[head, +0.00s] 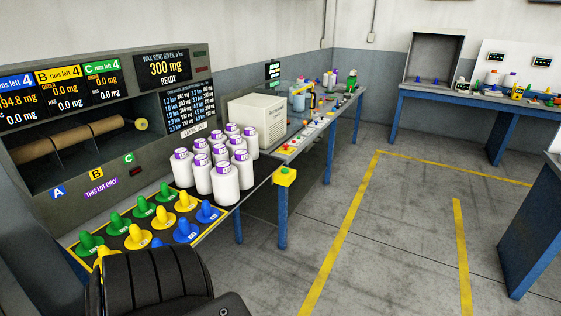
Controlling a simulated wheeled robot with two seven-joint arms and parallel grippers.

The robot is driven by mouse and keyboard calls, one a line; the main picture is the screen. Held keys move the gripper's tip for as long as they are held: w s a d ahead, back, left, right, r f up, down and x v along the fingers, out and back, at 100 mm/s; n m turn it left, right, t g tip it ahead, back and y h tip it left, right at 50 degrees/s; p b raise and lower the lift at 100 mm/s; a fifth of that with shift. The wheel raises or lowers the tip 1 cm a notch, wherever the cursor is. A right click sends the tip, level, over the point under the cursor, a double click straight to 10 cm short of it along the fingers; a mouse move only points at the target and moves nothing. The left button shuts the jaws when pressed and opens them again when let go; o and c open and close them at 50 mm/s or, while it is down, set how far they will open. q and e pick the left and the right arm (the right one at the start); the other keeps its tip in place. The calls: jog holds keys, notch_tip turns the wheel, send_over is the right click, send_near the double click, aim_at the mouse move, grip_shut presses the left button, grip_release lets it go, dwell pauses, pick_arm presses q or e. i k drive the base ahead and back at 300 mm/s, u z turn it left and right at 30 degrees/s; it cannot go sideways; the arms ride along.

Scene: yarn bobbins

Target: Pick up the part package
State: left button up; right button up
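I cannot pick out anything that is clearly a part package in the head view. Neither of my grippers shows. A black ribbed shape covers the bottom left and hides part of the mat's near end.
A grey machine (100,140) with screens stands behind the bobbins. A beige box (257,122) stands farther along the table (283,205). Another table (480,105) with small items is at the back right. A blue-sided bench (530,240) is at right. The floor between is clear, with yellow lines.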

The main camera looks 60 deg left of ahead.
aim_at(243, 162)
jog(key=z, duration=0.1)
jog(key=i, duration=1.05)
jog(key=u, duration=0.9)
jog(key=i, duration=0.75)
jog(key=u, duration=0.85)
